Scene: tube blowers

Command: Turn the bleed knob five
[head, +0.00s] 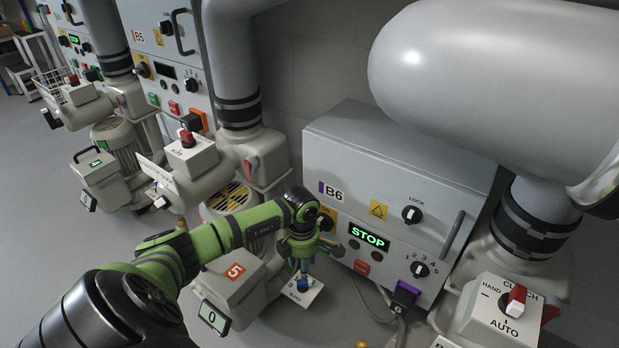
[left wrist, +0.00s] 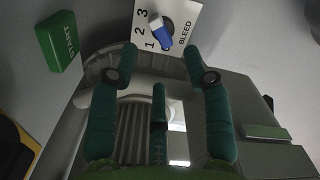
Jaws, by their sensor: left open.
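The bleed knob (head: 304,285) is a small blue knob on a white plate on the unit with the orange 5 tag (head: 235,271). In the left wrist view the knob (left wrist: 160,32) shows a blue and white grip, on a plate (left wrist: 188,14) marked BLEED with 1, 2 and 3 beside it. I cannot tell exactly which number it points at. My left gripper (head: 303,262) is just above the knob in the head view. In the left wrist view its teal fingers (left wrist: 161,68) are spread and empty, with the knob beyond their tips, apart from them.
A display (head: 211,317) on unit five reads 0. A grey cabinet B6 (head: 330,194) with a lit STOP sign (head: 369,236) stands close to the right of my arm. A green START button (left wrist: 60,42) is left of the plate. Large grey pipes (head: 490,80) crowd the right.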

